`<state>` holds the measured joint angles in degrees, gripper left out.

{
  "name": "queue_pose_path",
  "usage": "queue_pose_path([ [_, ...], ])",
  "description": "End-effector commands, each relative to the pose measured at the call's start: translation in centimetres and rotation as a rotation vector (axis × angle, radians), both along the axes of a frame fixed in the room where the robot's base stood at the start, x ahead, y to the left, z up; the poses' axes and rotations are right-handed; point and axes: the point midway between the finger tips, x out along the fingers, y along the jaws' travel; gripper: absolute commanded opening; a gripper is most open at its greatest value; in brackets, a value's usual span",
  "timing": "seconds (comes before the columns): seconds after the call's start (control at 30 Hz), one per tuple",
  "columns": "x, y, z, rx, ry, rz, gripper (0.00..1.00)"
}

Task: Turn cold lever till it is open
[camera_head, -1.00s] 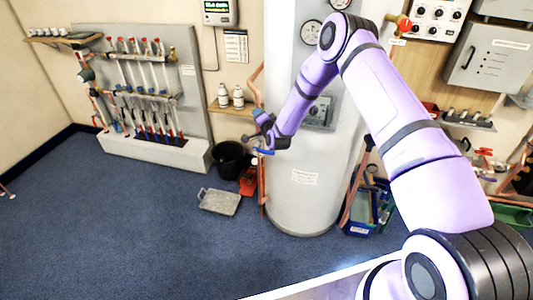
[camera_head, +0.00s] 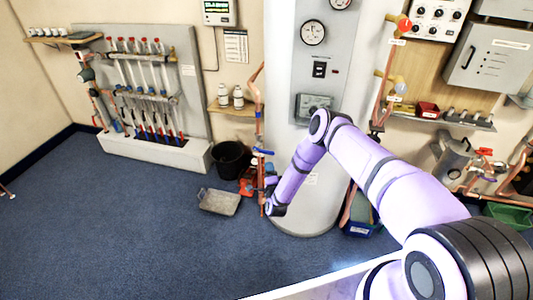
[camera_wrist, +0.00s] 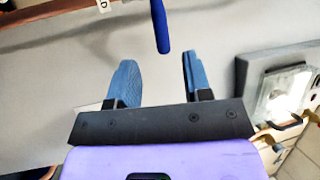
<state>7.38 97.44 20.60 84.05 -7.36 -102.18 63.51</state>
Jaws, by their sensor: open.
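The cold lever is a blue-sleeved handle (camera_wrist: 160,27) in the wrist view, its free end pointing towards my gripper. It also shows as a small blue bar (camera_head: 263,152) on the copper pipe left of the white cylinder in the head view. My gripper (camera_wrist: 157,62) is open and empty, with one blue finger on each side of the lever's line. The lever's end reaches about level with the fingertips in the picture; I cannot tell the depth gap. In the head view my gripper (camera_head: 271,182) is small, just below the lever.
A copper pipe (camera_wrist: 50,12) with a partly cut-off label runs across the top left of the wrist view. The white cylinder (camera_head: 312,205) stands right beside my wrist. A black bucket (camera_head: 230,160), a red object (camera_head: 247,182) and a grey tray (camera_head: 219,201) are on the floor to the left.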

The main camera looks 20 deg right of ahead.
Motion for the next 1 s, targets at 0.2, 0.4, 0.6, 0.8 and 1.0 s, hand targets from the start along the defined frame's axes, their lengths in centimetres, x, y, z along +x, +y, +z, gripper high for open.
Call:
queue_pose_path([
  [0.2, 3.6, -0.4, 0.9, -0.002, -0.003, 0.0, 0.45],
  [0.4, 6.9, -0.8, 1.6, -0.002, -0.002, 0.0, 0.45],
  [0.6, 8.9, -1.0, 2.0, -0.001, -0.001, 0.001, 0.45],
  [0.8, 9.5, -1.1, 2.1, -0.001, 0.0, 0.001, 0.45],
  [1.0, 9.5, -1.1, 2.1, -0.001, 0.0, 0.001, 0.45],
])
